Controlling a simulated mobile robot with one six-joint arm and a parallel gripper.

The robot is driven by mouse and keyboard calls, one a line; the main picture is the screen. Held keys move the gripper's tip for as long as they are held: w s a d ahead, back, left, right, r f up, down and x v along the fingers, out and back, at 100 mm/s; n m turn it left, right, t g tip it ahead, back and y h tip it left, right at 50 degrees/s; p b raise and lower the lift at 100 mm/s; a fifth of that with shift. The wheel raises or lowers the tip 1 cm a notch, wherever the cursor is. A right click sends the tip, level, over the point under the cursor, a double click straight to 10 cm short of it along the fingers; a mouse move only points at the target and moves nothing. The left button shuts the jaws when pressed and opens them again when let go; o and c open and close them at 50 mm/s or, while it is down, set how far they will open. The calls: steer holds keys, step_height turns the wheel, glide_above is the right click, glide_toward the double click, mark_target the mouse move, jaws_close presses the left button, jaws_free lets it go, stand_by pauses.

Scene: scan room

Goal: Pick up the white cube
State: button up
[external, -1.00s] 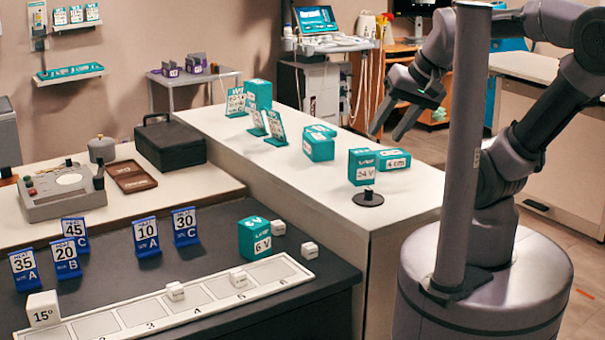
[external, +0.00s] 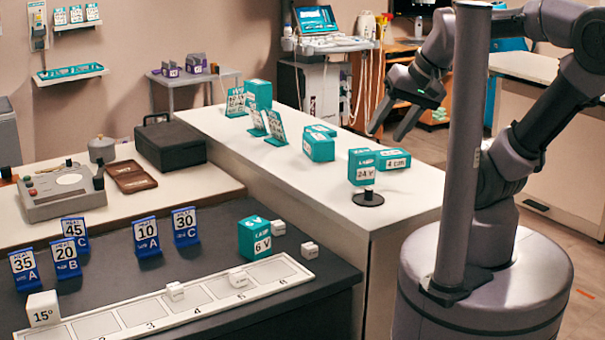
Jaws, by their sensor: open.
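A larger white cube marked 15° (external: 43,308) is at the tray's left end. My gripper (external: 385,136) is open and empty, pointing down beyond the white counter, well away from all the cubes.
The white numbered tray (external: 98,327) runs along the dark table's front. Blue number cards (external: 147,237) stand behind it. The white counter (external: 290,199) carries several teal boxes and a black weight-like piece (external: 368,198); its near left part is clear.

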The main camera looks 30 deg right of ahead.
steer(key=w+f+m+g+y+p, duration=0.1)
steer(key=w+f+m+g+p, duration=0.1)
steer(key=w+f+m, duration=0.2)
steer(key=w+d+f+m+g+p, duration=0.1)
steer(key=w+f+m+g+p, duration=0.1)
steer(key=w+f+m, duration=0.3)
steer(key=w+f+m+g+y+p, duration=0.1)
steer(key=w+f+m+p, duration=0.1)
steer(key=w+f+m, duration=0.2)
steer(key=shift+w+d+f+m+g+y, duration=0.15)
steer(key=shift+w+f+m+g, duration=0.05)
steer(key=shift+w+f, duration=0.65)
steer(key=shift+w+d+f+m+g+y, duration=0.1)
steer(key=shift+w+f+m+g+y, duration=0.1)
steer(key=shift+w+f, duration=0.55)
steer(key=b, duration=0.5)
glide_toward(314, 244)
steer(key=f, duration=0.3)
steer(key=shift+s+a, duration=0.35)
steer(key=b+x, duration=0.1)
steer(key=x, duration=0.1)
steer(key=b+x, duration=0.1)
steer(key=x, duration=0.1)
steer(key=b+x, duration=0.1)
steer(key=x, duration=0.1)
steer(key=shift+w+a+r, duration=0.1)
steer(key=shift+w+a, duration=0.05)
steer(key=shift+w, duration=0.2)
steer(key=shift+r, duration=0.2)
jaws_close()
